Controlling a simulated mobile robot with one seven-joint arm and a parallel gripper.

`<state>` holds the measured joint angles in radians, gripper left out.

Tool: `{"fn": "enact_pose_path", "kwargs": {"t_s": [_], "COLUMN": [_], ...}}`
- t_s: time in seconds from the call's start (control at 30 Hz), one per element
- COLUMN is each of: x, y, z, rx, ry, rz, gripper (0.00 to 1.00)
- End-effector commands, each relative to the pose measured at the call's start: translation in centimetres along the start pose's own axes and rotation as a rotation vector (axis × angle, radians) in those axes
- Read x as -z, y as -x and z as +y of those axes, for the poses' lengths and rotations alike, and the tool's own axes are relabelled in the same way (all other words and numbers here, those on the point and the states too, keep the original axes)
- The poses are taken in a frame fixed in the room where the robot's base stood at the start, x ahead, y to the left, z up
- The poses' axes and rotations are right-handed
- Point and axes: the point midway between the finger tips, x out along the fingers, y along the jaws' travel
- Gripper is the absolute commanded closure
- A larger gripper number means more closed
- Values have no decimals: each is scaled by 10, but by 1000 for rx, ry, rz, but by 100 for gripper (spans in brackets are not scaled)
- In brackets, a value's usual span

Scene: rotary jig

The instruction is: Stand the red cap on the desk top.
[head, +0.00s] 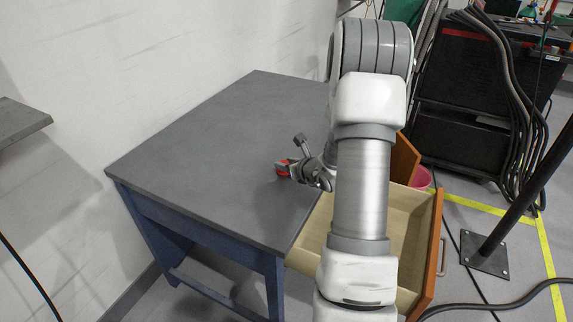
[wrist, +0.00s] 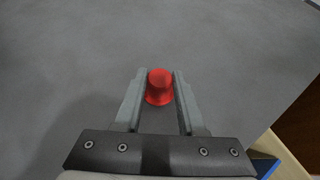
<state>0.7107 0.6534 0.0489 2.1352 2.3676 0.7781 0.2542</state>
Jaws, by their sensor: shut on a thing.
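The red cap (wrist: 159,87) is between the two fingers of my gripper (wrist: 159,92) in the wrist view, and the fingers are shut on it. The cap has a wider rim at its near end. In the head view the red cap (head: 282,168) shows at the tip of my gripper (head: 285,171), over the grey desk top (head: 210,140) near its right side. I cannot tell whether the cap touches the desk top or is held just above it.
An open wooden drawer (head: 416,212) juts out at the right of the desk, under my arm. A pink bin (head: 422,177) stands behind it. A black cabinet with hoses (head: 470,90) is farther back. The left part of the desk top is clear.

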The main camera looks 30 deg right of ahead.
Motion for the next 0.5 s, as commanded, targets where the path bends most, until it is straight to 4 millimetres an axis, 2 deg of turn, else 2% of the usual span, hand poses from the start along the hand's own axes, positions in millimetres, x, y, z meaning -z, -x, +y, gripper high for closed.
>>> {"fn": "enact_pose_path", "kwargs": {"t_s": [0.13, 0.17, 0.3, 0.33, 0.5], "x": [4, 3, 2, 2, 2], "y": [-2, -2, -1, -1, -1], "z": [0, 0, 0, 0, 0], "rx": [0, 0, 0, 0, 0], "ry": [1, 1, 0, 0, 0], "rz": [0, 0, 0, 0, 0], "gripper": [100, 59, 34, 31, 31]}}
